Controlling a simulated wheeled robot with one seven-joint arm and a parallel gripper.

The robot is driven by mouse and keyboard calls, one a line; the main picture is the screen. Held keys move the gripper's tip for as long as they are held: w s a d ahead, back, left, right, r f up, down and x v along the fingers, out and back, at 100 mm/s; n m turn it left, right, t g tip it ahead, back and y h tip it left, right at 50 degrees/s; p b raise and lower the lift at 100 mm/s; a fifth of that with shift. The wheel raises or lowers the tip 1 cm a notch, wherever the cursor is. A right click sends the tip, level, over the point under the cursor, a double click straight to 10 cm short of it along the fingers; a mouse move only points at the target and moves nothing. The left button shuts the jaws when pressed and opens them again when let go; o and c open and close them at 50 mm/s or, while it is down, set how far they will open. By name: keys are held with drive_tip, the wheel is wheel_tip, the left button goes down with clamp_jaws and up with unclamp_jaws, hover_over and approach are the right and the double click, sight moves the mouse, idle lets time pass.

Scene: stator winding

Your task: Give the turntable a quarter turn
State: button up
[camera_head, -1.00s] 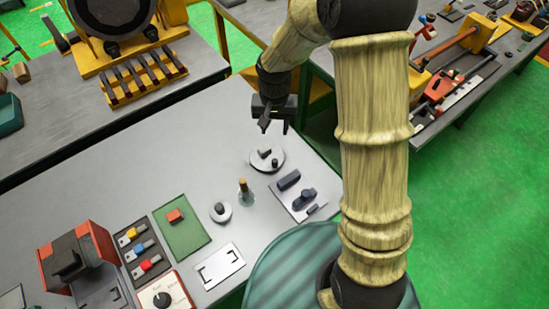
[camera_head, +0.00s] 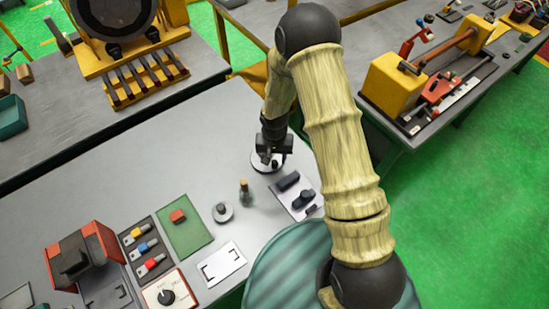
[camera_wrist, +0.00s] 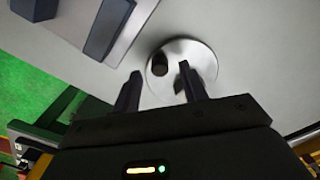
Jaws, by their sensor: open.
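The turntable is a pale round disc (camera_head: 262,168) on the grey bench in the head view, partly hidden by my gripper. In the wrist view the disc (camera_wrist: 205,58) is shiny, with a short black peg (camera_wrist: 161,62) standing left of its middle. My gripper (camera_wrist: 160,76) is open and points down at the disc. The peg shows between the two fingertips in the wrist view, with a gap on each side; I cannot tell how high the tips are. The dark bar on the disc is mostly hidden by the right finger. In the head view my gripper (camera_head: 270,157) is over the disc.
A plate (camera_head: 302,207) with dark blocks lies close in front of the disc. A small bottle (camera_head: 245,194), a small round knob piece (camera_head: 222,212) and a green mat (camera_head: 186,238) are to the left.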

drive_tip(key=shift+f, duration=1.05)
clamp_jaws()
